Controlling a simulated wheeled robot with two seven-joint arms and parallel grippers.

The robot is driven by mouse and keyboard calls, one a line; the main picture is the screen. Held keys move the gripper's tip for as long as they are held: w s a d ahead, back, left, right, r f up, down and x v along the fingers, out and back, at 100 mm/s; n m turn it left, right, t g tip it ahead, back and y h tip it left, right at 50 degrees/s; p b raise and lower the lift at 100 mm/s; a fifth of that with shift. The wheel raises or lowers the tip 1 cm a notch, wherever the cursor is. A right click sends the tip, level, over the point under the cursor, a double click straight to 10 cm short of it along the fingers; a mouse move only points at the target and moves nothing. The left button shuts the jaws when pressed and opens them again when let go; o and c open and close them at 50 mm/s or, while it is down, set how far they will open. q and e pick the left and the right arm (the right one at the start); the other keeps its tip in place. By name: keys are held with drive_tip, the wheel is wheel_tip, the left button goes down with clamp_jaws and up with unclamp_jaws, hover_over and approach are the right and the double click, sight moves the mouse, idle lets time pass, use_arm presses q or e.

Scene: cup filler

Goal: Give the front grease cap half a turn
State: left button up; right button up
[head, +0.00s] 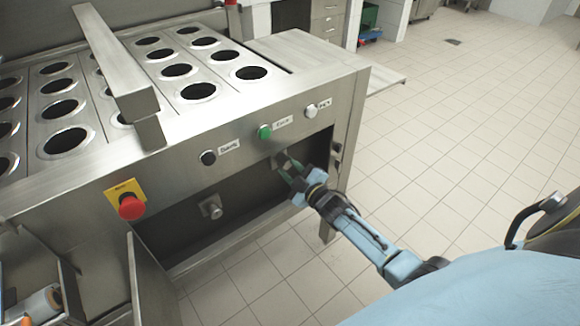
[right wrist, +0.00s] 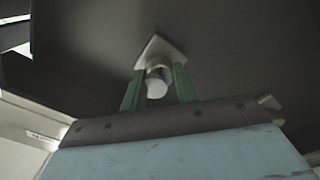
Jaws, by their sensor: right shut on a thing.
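A pale round grease cap (right wrist: 156,86) sits on a light square plate (right wrist: 160,50) in the right wrist view. The green fingers of my right gripper (right wrist: 158,75) stand on either side of it and are shut on it. In the head view my right gripper (head: 289,170) reaches into the opening below the front panel, at its right end. The held cap is mostly hidden there by the fingers. A second, similar cap (head: 212,206) shows further left in the opening, free of any gripper. My left gripper is not in view.
The steel filler's front panel (head: 235,149) carries a black, a green and a white button above the opening. A red emergency stop (head: 131,206) juts out at the left. An open door (head: 150,285) stands below it. The tiled floor (head: 440,130) at the right is clear.

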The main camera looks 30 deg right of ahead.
drive_tip(key=m, duration=0.2)
drive_tip(key=shift+m+p, duration=0.3)
drive_tip(key=shift+m, duration=0.1)
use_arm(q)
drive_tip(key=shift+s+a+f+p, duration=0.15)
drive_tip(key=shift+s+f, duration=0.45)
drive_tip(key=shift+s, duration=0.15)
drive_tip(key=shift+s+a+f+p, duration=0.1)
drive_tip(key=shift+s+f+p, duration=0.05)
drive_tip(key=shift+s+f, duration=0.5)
use_arm(e)
drive_tip(key=shift+m, duration=1.5)
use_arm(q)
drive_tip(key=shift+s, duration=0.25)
use_arm(e)
drive_tip(key=o, duration=1)
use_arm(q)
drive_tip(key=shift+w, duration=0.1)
